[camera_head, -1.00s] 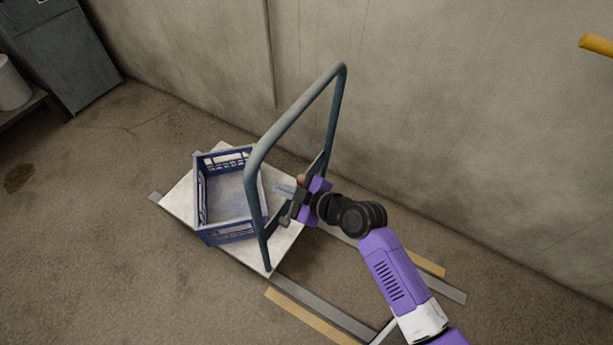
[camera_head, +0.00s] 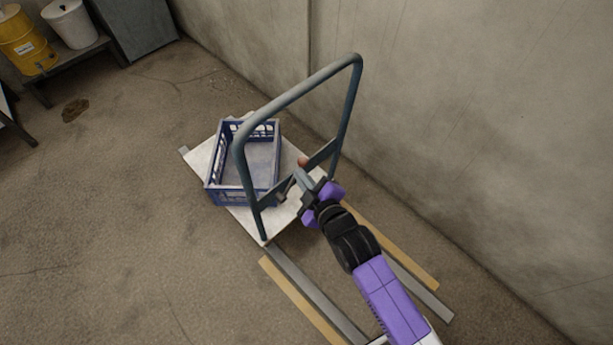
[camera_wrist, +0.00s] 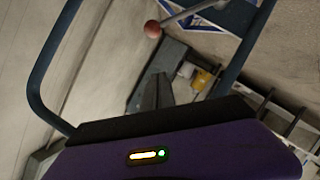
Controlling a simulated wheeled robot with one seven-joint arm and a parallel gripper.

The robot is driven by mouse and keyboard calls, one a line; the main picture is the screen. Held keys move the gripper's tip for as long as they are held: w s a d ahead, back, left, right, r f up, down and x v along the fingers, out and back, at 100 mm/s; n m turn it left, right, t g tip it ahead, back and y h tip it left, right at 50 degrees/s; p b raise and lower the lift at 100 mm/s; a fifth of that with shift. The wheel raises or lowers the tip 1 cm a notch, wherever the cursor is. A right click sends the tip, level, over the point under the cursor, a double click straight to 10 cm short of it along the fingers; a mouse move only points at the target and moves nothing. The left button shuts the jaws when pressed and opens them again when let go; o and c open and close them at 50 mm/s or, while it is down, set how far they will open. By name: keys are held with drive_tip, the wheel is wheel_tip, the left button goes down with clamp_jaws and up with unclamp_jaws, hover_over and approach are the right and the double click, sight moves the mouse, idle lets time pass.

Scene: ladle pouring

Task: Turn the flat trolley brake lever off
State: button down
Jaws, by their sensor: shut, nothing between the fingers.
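The flat trolley has a white deck (camera_head: 232,210) and a tall blue-grey tube handle (camera_head: 300,90). The brake lever's red-brown ball knob (camera_head: 302,161) shows by the handle's crossbar. In the wrist view the knob (camera_wrist: 152,29) sits at the end of a thin grey rod running to the upper right. My gripper (camera_head: 299,172) is at the near side of the handle, just below the knob in the head view. In the wrist view its fingers (camera_wrist: 157,78) are together and empty, with the knob beyond their tips. I cannot tell whether they touch the lever.
A blue crate (camera_head: 228,193) stands on the deck. Grey and yellow floor strips (camera_head: 310,295) run on the near side. A concrete wall (camera_head: 450,120) is at the right. A yellow drum (camera_head: 25,45) and white bucket (camera_head: 70,24) stand far left. Left floor is mostly clear.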

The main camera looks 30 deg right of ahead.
hover_over(300, 164)
drive_tip(key=s+a, duration=0.2)
drive_tip(key=a, duration=0.1)
wheel_tip(300, 164, down, 2)
drive_tip(key=shift+w+d+f+b, duration=0.15)
drive_tip(key=shift+d+f+b, duration=0.4)
drive_tip(key=shift+f, duration=0.3)
drive_tip(key=shift+w+d+f+b, duration=0.1)
drive_tip(key=shift+d+f+b, duration=0.3)
drive_tip(key=shift+d+f, duration=0.35)
drive_tip(key=shift+a+f, duration=0.1)
drive_tip(key=shift+a, duration=0.05)
drive_tip(key=shift+f, duration=0.1)
